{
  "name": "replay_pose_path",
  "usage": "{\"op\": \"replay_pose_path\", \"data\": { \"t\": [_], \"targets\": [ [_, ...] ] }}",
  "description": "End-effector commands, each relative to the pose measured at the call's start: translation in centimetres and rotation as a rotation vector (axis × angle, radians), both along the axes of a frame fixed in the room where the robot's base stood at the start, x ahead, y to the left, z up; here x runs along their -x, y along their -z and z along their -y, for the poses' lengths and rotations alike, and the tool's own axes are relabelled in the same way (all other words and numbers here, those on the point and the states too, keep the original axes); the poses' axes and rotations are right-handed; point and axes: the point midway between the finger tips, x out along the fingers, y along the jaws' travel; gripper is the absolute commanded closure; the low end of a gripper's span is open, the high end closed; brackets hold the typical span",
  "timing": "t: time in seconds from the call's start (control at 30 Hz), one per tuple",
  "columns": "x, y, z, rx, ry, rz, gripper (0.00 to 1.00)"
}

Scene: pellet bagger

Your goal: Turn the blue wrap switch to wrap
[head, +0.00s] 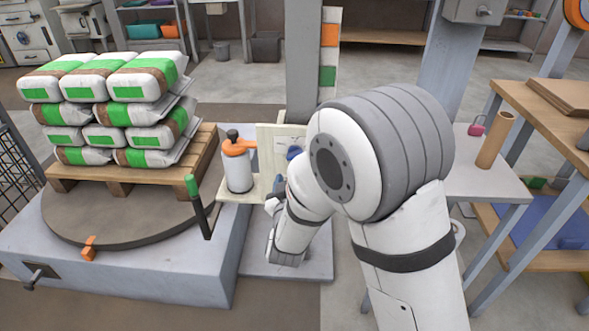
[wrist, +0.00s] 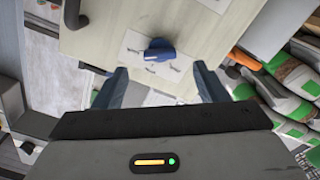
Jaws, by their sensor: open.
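The blue wrap switch (wrist: 159,50) is a knob on a white label plate with small dark markings, set on a pale panel (wrist: 200,20). In the head view, a bit of the blue switch (head: 294,153) shows on the pale panel (head: 268,140), partly hidden by my arm. My gripper (wrist: 160,80) is open in the wrist view, its two dark fingers spread to either side below the knob. The knob lies ahead of the fingertips, roughly midway between them, and appears apart from them. The marking the knob points at is too small to read.
A loaded pallet (head: 75,178) of green and white bags sits on the round turntable (head: 110,215). A green-topped post (head: 193,188) rises near the shelf. A side table (head: 480,180) stands right.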

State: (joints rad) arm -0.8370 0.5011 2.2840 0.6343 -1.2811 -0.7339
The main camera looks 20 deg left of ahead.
Motion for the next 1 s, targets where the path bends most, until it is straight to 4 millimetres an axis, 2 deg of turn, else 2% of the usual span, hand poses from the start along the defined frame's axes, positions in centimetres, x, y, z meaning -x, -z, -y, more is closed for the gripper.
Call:
{"op": "replay_pose_path", "data": {
  "t": [0.2,0.4,0.73,1.0],
  "targets": [
    [-3.6,0.2,-0.8,-0.002,0.0,0.001,0.35],
    [-5.5,0.1,-1.3,-0.003,-0.001,-0.001,0.35],
    [-5.8,0.0,-1.5,-0.001,-0.003,-0.002,0.35],
    [-5.8,0.0,-1.5,-0.001,-0.003,-0.002,0.57]
  ]
}}
